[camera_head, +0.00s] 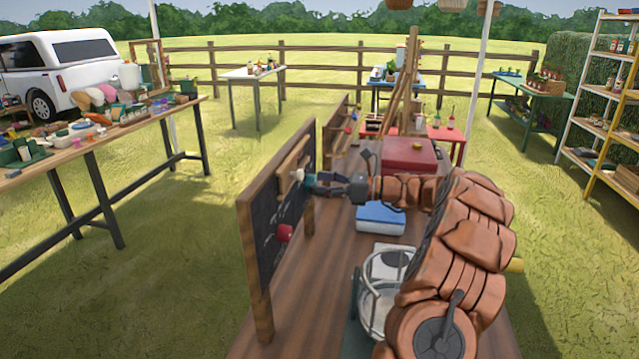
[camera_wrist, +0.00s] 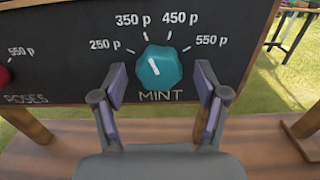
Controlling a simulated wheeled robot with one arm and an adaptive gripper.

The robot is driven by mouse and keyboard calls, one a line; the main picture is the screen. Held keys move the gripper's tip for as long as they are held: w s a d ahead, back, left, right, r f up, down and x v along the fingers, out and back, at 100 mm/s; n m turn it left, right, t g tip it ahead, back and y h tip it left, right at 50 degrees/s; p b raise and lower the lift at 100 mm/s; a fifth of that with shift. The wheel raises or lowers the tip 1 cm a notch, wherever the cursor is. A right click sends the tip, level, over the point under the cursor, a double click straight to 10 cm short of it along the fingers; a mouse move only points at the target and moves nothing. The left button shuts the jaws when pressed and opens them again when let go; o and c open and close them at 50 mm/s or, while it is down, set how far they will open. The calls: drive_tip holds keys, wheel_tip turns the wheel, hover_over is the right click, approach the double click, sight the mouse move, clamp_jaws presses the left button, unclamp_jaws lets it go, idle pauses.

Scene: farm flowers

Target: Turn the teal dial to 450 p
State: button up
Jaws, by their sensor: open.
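The teal dial (camera_wrist: 159,67) is mounted on a black chalkboard (camera_wrist: 75,70) above the word MINT. Marks for 250 p, 350 p, 450 p and 550 p fan out above it. Its white pointer line leans to the upper left, roughly between 250 p and 350 p. My gripper (camera_wrist: 160,87) is open, with one finger on each side of the dial's lower part in the wrist view.
A red dial (camera_wrist: 4,76) marked ROSES sits left on the same board; it also shows in the head view (camera_head: 285,233). The board stands on a wooden table (camera_head: 325,285). A blue-and-white box (camera_head: 380,218), a red case (camera_head: 410,153) and a glass jar (camera_head: 378,295) are nearby.

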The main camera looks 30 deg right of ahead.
drive_tip(key=shift+w+a, duration=0.1)
drive_tip(key=shift+a, duration=0.05)
drive_tip(key=shift+c, duration=0.2)
drive_tip(key=c, duration=1.1)
